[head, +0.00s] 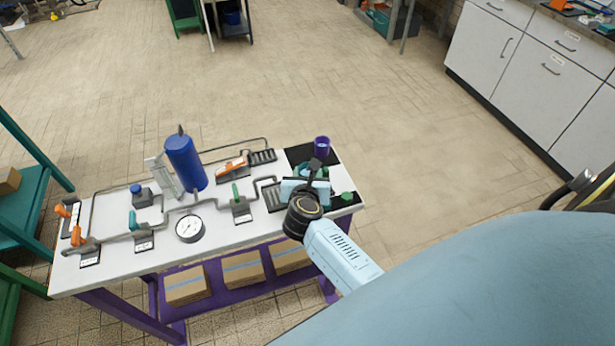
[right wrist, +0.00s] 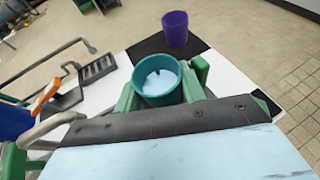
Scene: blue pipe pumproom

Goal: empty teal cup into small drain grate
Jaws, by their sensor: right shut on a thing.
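The teal cup (right wrist: 158,82) is upright in the right wrist view, with pale bluish-white contents inside. My right gripper (right wrist: 160,95) has its green fingers on either side of the cup and is shut on it. In the head view my right gripper (head: 306,178) is over the table's right end and hides most of the cup. A small dark slotted grate (head: 262,157) lies at the table's back edge, left of the gripper. It also shows in the right wrist view (right wrist: 97,68). A larger dark grate (head: 273,196) lies nearer the front. My left gripper is not in view.
A purple cup (head: 322,146) stands on a black patch behind my gripper. An orange-handled valve (head: 232,167) is beside the small grate. Grey pipes, a blue cylinder (head: 186,163) and a gauge (head: 189,228) fill the table's left. A green object (head: 347,196) is at right.

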